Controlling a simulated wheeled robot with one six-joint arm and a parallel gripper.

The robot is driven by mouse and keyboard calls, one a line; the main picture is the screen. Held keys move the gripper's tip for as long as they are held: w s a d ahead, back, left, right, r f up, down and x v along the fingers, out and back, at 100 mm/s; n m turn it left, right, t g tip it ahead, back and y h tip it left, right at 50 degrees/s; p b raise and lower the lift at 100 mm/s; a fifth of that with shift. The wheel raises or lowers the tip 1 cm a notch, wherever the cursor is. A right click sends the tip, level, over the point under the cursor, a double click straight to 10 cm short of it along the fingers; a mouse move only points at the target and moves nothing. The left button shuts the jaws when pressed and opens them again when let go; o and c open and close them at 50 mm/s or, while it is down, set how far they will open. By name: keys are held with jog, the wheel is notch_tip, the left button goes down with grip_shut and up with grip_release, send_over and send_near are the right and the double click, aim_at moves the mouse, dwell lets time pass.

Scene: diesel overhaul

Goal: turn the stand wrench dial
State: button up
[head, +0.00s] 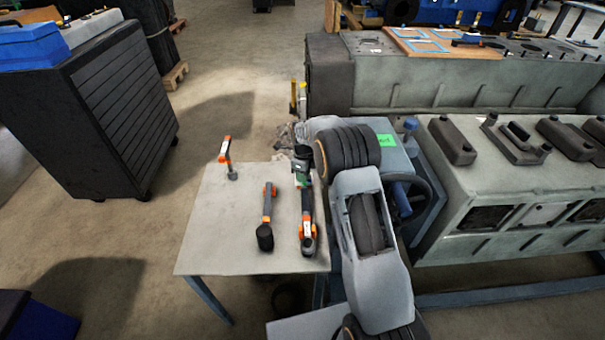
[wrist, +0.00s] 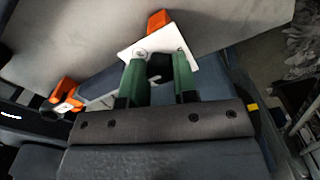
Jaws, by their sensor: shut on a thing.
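Three tools with orange parts are on the grey table (head: 215,250) in the head view. One stands upright at the back left, an orange-topped tool (head: 227,155) on a small dark base. A black and orange wrench (head: 267,215) lies in the middle. A second black and orange wrench (head: 307,228) lies to its right, at my gripper (head: 302,180). In the wrist view my gripper's green fingers (wrist: 158,75) are shut at a white plate with an orange block (wrist: 158,20), which appears to be part of that right-hand wrench. The fingers partly hide the held part. I cannot make out the dial.
A grey engine block (head: 520,200) with several dark covers stands to the right. A dark tool cabinet (head: 120,110) with blue boxes stands at the left. Floor is free between the cabinet and table. My arm blocks the table's right side.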

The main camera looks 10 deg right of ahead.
jog(key=m, duration=0.4)
jog(key=shift+w+m, duration=0.1)
jog(key=shift+m, duration=0.2)
jog(key=shift+d+m, duration=0.1)
jog(key=shift+m, duration=2.4)
jog(key=o, duration=0.9)
jog(key=shift+o, duration=0.2)
notch_tip(320, 180, up, 14)
jog(key=p, duration=0.1)
